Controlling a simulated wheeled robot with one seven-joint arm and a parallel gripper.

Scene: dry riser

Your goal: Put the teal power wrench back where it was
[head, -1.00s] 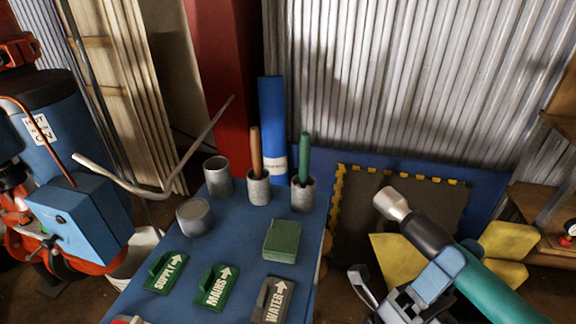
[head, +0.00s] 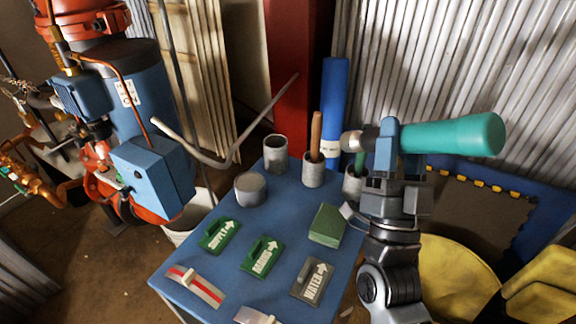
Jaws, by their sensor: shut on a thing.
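The teal power wrench (head: 455,134) is in my gripper (head: 388,140), held up in the air at the right of the head view. It lies nearly level, its thick teal end to the right and its dark collar and pale metal nose to the left. My gripper points up and is shut around the wrench between the collar and the teal end. The nose shows in front of the blue roll and the cups at the table's back right. The wrench is above the table; the exact gap cannot be told.
The blue table (head: 285,215) bears grey cups (head: 275,155), a round tin (head: 250,188), a green block (head: 326,225) and several label plates (head: 261,256). A blue roll (head: 334,100) stands behind. A blue pump unit (head: 155,175) is at left; yellow pieces (head: 460,275) lie at right.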

